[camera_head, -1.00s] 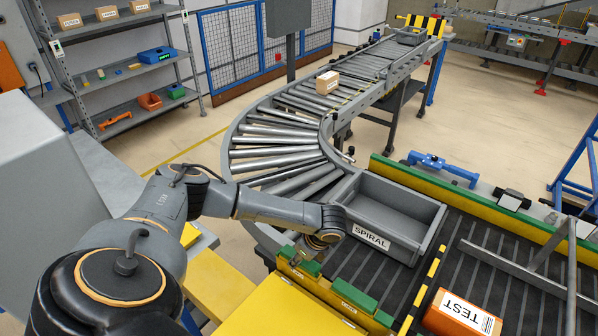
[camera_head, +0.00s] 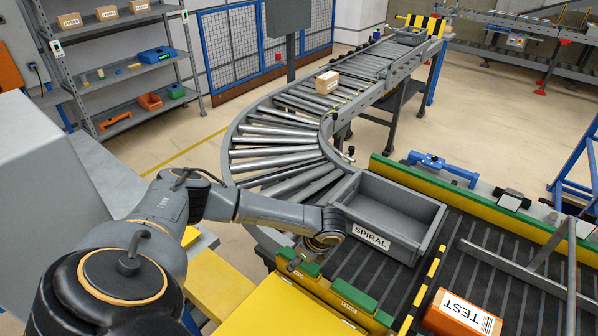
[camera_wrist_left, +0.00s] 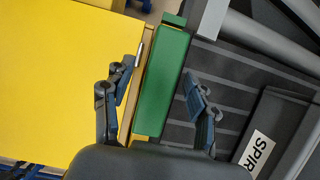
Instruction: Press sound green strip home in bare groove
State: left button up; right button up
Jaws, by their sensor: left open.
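A green strip (camera_wrist_left: 163,85) lies lengthwise between the yellow cover and the dark belt in the left wrist view. My left gripper (camera_wrist_left: 159,76) is open, one finger on each side of this strip; nothing is held. In the head view my left gripper (camera_head: 295,264) is low over the conveyor's near side rail, beside the grey SPIRAL tray. A green piece (camera_head: 310,268) shows by it, partly hidden. Another green strip (camera_head: 354,298) lies further right along the rail. I cannot tell how deep the strips sit or which groove is bare. My right gripper is not in view.
The grey SPIRAL tray (camera_head: 432,226) stands on the belt close beside my left wrist. A yellow cover (camera_head: 285,312) borders the rail in front. An orange TEST box (camera_head: 462,314) lies further right on the belt. The roller curve (camera_head: 280,140) runs behind.

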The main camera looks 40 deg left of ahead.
pick_arm(q)
jog(key=v, duration=1.2)
dwell(0.3)
